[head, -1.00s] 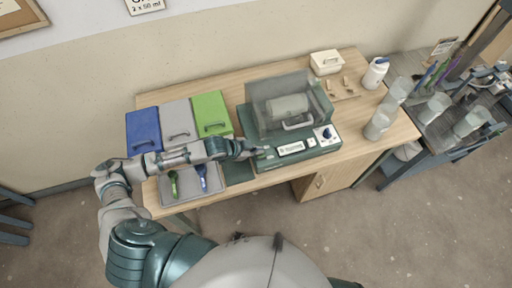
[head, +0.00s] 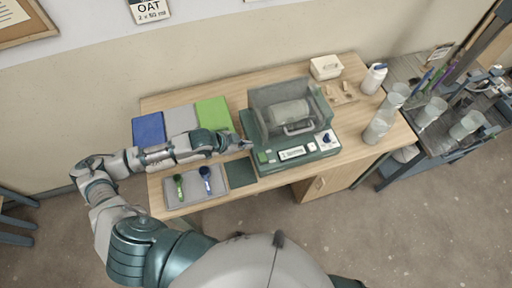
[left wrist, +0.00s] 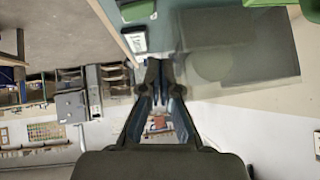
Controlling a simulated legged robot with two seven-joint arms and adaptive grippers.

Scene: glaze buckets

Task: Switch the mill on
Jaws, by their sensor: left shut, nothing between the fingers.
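The mill (head: 293,125) stands on the wooden table, a dark green machine with a clear cover over a pale drum. Its front panel has a green button (head: 263,157) at the left, a small display (head: 292,153) and a dark blue knob (head: 326,138) at the right. My left gripper (head: 247,142) is shut and empty at the panel's left end, above and behind the green button; I cannot tell if it touches the mill. In the left wrist view the shut fingertips (left wrist: 157,92) are in the middle, with the mill's panel (left wrist: 136,40) beyond them. My right gripper is out of view.
A grey tray (head: 194,197) holds a green and a blue scoop.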

